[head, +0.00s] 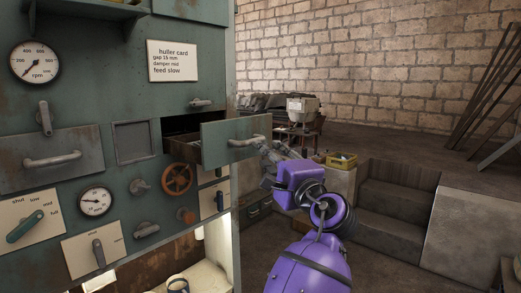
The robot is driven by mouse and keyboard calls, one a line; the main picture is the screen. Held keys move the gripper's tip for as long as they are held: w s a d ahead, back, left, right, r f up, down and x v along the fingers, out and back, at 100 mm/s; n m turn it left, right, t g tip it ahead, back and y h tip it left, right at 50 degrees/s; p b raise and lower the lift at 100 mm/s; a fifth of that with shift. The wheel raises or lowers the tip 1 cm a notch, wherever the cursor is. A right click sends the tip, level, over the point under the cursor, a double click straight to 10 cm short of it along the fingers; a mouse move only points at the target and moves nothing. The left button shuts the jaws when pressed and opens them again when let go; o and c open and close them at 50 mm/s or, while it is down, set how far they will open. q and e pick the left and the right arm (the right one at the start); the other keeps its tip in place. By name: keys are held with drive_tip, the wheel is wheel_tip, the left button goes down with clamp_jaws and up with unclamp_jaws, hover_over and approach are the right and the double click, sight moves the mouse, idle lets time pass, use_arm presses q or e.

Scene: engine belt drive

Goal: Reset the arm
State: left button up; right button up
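My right arm (309,262), purple with dark joints, comes in from the bottom, right of centre, and reaches toward an open drawer. Its grey gripper (265,148) is at the right end of the drawer's bar handle (246,141). The fingers are small and overlap the handle's end in the picture, so I cannot tell whether they touch or grip it. The drawer (222,146) has a green-grey front and is pulled out from the cabinet, its dark inside partly showing. My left gripper is not in view.
The green cabinet (95,95) with gauges, levers and a red handwheel (177,179) fills the left. A lit opening (205,262) is below the drawer. Steps (385,205), a yellow crate (341,161) and leaning planks (487,85) stand to the right. Open floor lies between.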

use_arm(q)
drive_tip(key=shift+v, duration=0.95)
